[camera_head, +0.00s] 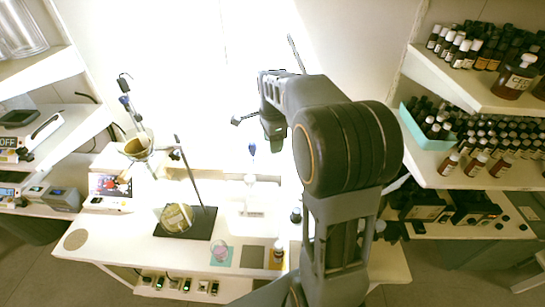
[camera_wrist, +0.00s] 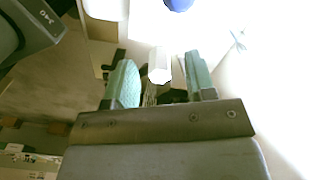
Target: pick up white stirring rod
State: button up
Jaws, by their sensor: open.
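In the wrist view my gripper (camera_wrist: 158,62) is open, its two pale green fingers standing apart. A white faceted piece (camera_wrist: 160,66) shows between the fingers, with clear gaps on both sides. It may be the end of the white stirring rod, but I cannot tell for sure. In the head view my arm reaches over the white table, and the fingers are hard to make out against the bright background. A slim upright item with a blue top (camera_head: 252,148) stands near the arm's end. I cannot clearly pick out the rod in that view.
A stand (camera_head: 193,180) with a dark base and round flask (camera_head: 176,217) is left of the arm. Shelves of brown bottles (camera_head: 478,133) are at right. Small mats (camera_head: 253,257) lie along the table's front.

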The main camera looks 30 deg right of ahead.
jog(key=shift+f, duration=0.4)
jog(key=c, duration=0.9)
notch_tip(320, 180, up, 10)
jog(key=shift+r+b, duration=0.1)
jog(key=shift+b, duration=0.2)
